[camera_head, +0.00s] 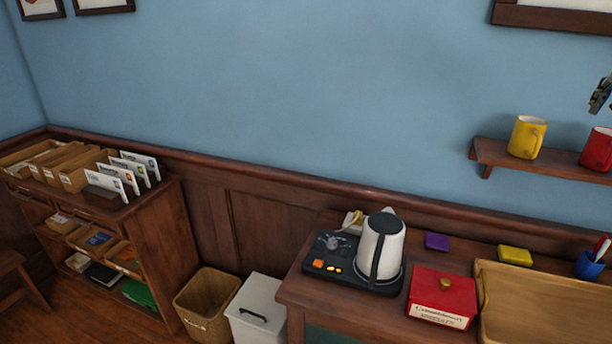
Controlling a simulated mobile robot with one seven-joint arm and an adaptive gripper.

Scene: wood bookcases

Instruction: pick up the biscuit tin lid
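A red biscuit tin (437,312) with a cream label on its front stands on the wooden cabinet top, right of the kettle. Its red lid (430,282) lies on top and has a small gold knob. My gripper (602,98) shows only in part at the right edge, in front of the wall above the shelf mugs. It is up and to the right of the lid, well apart from it. Its fingers are small and cut off, so I cannot tell whether they are open.
A white kettle (381,245) on a dark base stands left of the tin. A wooden tray (540,308) is close on its right. Purple (437,241) and yellow (515,255) blocks lie behind. A wall shelf (500,157) with yellow and red mugs is above right.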

